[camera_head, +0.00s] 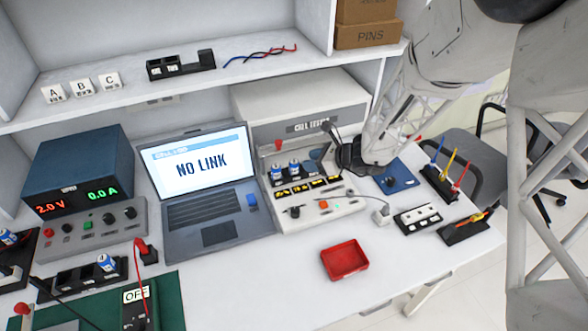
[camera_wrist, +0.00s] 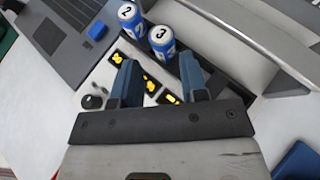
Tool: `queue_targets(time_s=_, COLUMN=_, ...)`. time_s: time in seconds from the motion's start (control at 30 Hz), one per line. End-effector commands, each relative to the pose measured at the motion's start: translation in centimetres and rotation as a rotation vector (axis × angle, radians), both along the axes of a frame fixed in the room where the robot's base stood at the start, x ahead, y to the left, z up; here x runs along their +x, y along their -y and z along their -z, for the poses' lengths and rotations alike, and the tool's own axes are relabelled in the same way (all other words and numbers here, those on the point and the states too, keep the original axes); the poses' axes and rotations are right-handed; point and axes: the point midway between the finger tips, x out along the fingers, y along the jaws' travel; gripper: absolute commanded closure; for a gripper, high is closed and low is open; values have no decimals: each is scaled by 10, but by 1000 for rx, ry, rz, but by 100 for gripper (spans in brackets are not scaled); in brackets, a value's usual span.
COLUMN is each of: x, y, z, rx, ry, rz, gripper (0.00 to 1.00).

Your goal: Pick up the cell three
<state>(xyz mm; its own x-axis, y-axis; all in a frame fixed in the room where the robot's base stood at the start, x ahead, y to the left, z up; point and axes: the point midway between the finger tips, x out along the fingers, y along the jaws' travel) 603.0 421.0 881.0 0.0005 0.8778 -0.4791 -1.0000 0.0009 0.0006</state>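Cell three (camera_wrist: 162,42) is a blue and white cylinder with a 3 on its white top. It stands upright on the tester, beside cell two (camera_wrist: 130,18). In the head view, cell three (camera_head: 294,168) appears to be the right one of the pair, with cell two (camera_head: 277,173) on its left. My gripper (camera_wrist: 158,62) is open and empty, its two blue fingers apart. In the wrist view cell three lies just beyond the fingertips, in line with the gap. In the head view my gripper is right of the cells, its fingertips partly hard to make out.
The tester panel (camera_head: 330,211) has knobs, yellow-marked slots and a red button. A laptop (camera_head: 212,230) stands to the left. A red tray (camera_head: 345,260) sits in front. Another cell (camera_head: 106,262) stands in a black holder at the left.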

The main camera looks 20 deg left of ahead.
Motion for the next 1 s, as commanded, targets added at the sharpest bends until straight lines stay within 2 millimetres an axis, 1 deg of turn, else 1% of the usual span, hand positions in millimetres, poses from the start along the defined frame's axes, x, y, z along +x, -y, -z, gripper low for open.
queue_targets(time_s=0.23, x=0, y=-17, z=8, rx=0, ry=0, rz=-1, gripper=60)
queue_targets(time_s=0.6, x=0, y=-18, z=10, rx=0, ry=0, rz=-1, gripper=60)
queue_targets(time_s=0.73, x=0, y=-22, z=12, rx=0, ry=0, rz=-1, gripper=60)
queue_targets(time_s=0.87, x=1, y=-32, z=17, rx=-1, ry=0, rz=-2, gripper=60)
queue_targets(time_s=1.0, x=1, y=-45, z=24, rx=-1, ry=0, rz=-2, gripper=60)
